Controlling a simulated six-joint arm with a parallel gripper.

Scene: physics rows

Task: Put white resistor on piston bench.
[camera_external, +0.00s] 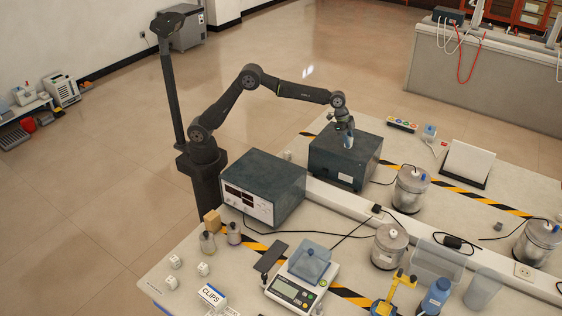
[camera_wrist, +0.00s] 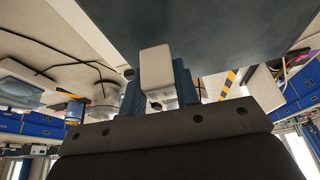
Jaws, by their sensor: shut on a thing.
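My gripper (camera_external: 348,140) is low over the dark box (camera_external: 327,157) at the far side of the bench. In the wrist view, my gripper (camera_wrist: 157,84) has its blue fingers shut on a white block (camera_wrist: 156,62), which looks like the white resistor. Its lower end shows a small dark detail. In the external view the block is mostly hidden by the fingers. I cannot tell whether it touches the box top. The pale bench (camera_external: 165,268) carries several metal cylinders, one of them (camera_external: 411,190) right of the dark box; nothing clearly marks which part is the piston bench.
A second dark box with a display (camera_external: 262,190) stands left of my gripper. A scale (camera_external: 300,287), a blue bottle (camera_external: 436,297) and a white sloped stand (camera_external: 467,163) are on the bench. Black cables cross the middle.

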